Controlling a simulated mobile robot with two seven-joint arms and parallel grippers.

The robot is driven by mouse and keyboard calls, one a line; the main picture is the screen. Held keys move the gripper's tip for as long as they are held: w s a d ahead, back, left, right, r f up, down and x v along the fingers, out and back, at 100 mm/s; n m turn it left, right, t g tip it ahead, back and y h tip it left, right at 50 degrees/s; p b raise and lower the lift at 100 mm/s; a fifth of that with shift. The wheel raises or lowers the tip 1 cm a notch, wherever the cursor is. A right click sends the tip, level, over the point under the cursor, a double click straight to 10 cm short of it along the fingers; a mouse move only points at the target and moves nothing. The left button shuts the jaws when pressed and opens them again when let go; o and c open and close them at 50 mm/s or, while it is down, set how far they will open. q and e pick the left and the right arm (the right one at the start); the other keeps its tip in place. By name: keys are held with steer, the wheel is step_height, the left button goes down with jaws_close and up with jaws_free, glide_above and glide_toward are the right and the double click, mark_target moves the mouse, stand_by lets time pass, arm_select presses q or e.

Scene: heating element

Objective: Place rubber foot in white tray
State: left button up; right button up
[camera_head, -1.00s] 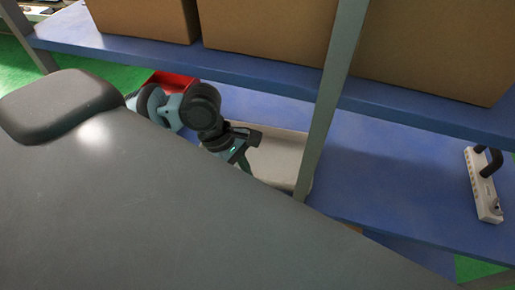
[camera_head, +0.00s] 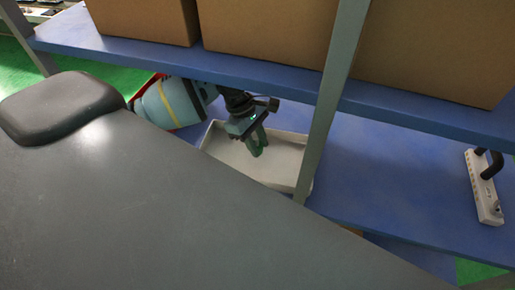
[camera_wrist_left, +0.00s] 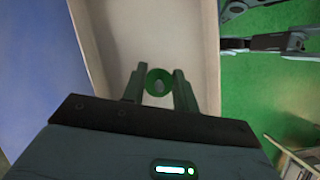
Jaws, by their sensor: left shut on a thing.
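The white tray (camera_head: 285,165) lies on the blue lower shelf, partly behind the grey post and the dark surface in front. My left gripper (camera_head: 258,148) reaches in from the left and points down over the tray. In the head view the foot is too small to make out clearly. My right gripper does not show.
A blue upper shelf (camera_head: 255,75) with cardboard boxes (camera_head: 265,30) hangs close above my left arm. A grey post (camera_head: 325,120) stands at the tray's right. A white power strip (camera_head: 483,188) lies on the lower shelf at far right; the shelf between is clear.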

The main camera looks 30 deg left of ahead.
arm_select(q)
steer(key=shift+f, duration=1.4)
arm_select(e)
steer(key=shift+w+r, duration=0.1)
arm_select(q)
steer(key=shift+f, duration=0.15)
steer(key=o, duration=1)
steer(key=shift+c, duration=0.2)
steer(key=v, duration=0.4)
steer(key=shift+a+r, duration=0.1)
steer(key=shift+r, duration=0.3)
steer(key=a+b, duration=0.1)
steer(key=a, duration=0.9)
steer(key=shift+a+r, duration=0.1)
steer(key=shift+a, duration=0.3)
steer(key=shift+a+r+b, duration=0.1)
steer(key=shift+a+b, duration=0.2)
steer(key=shift+a, duration=0.4)
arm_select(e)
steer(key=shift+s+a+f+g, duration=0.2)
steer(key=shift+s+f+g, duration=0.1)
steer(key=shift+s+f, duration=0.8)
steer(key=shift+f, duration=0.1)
